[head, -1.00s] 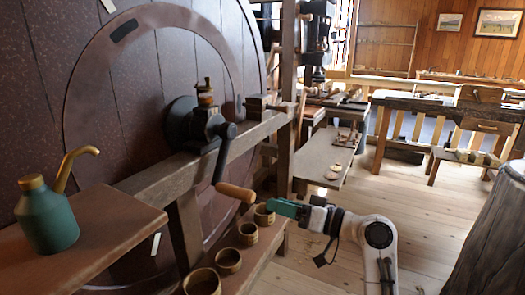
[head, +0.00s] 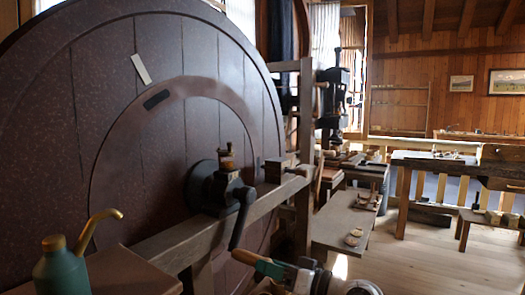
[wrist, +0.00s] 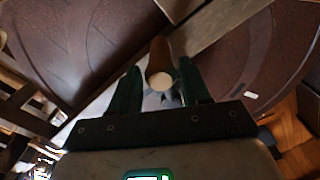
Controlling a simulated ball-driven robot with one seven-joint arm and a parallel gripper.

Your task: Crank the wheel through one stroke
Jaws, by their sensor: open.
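The wheel (head: 85,130) is a large dark red-brown disc at the left of the head view. A black crank arm (head: 241,219) hangs down from its hub (head: 211,187) and ends in a turned wooden handle (head: 243,257). My gripper (head: 264,267) is at the right end of the handle, its green fingers open. In the wrist view, the handle (wrist: 160,58) points toward the camera with its pale end showing. It appears between the two green fingers of my gripper (wrist: 160,76), with gaps on both sides.
A green oil can (head: 62,272) with a brass spout stands on a wooden shelf (head: 125,275) at lower left. A wooden beam (head: 165,245) runs past the hub. A low bench (head: 340,230) stands to the right. Open plank floor (head: 430,260) lies at right.

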